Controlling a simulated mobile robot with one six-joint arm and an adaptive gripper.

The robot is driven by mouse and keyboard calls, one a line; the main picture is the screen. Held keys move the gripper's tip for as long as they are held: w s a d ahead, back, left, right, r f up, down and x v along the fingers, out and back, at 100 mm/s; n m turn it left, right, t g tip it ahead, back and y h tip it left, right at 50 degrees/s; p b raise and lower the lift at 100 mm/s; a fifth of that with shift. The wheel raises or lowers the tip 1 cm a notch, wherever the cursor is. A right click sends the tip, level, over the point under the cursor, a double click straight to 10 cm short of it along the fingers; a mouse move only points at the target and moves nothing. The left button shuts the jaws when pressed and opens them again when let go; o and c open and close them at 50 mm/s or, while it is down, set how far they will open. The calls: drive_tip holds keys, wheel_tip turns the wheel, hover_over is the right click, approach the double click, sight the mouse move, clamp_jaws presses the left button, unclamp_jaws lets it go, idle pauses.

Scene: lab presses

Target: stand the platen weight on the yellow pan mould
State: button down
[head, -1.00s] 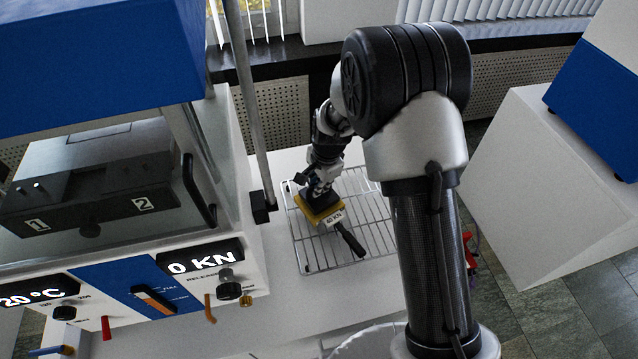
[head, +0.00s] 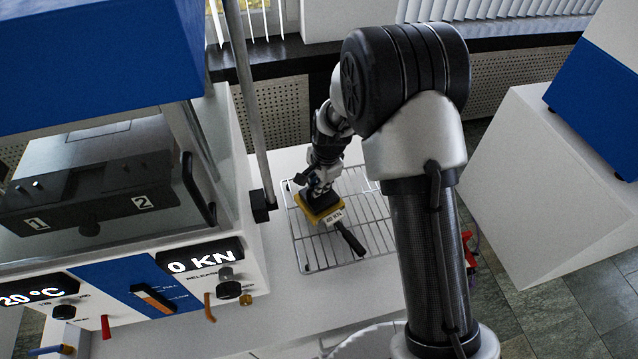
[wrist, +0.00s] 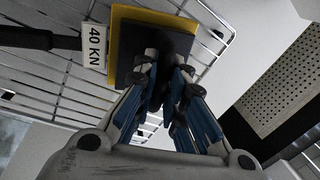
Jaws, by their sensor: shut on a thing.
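The yellow pan mould (head: 308,216) lies on the wire rack, with its dark handle (head: 350,241) pointing to the front right and a white "40 KN" label (head: 333,216) by the handle. The platen weight (head: 318,201) is a dark square block over the pan. My gripper (head: 323,187) comes from above and is shut on its black knob. In the wrist view, my fingers (wrist: 167,68) pinch the knob, and the weight's grey plate (wrist: 128,54) covers most of the pan, leaving a yellow rim (wrist: 114,35). Whether the plate touches the pan is hard to tell.
The wire rack (head: 375,225) lies on a white table, with free bars right of the pan. A press (head: 200,262) with "0 KN" and "20 °C" displays stands at left, with a metal post (head: 250,110) near the rack. A white cabinet (head: 560,180) stands at right.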

drive_tip(key=shift+w+f, duration=0.1)
drive_tip(key=c, duration=1.6)
unclamp_jaws()
drive_tip(key=shift+o, duration=0.2)
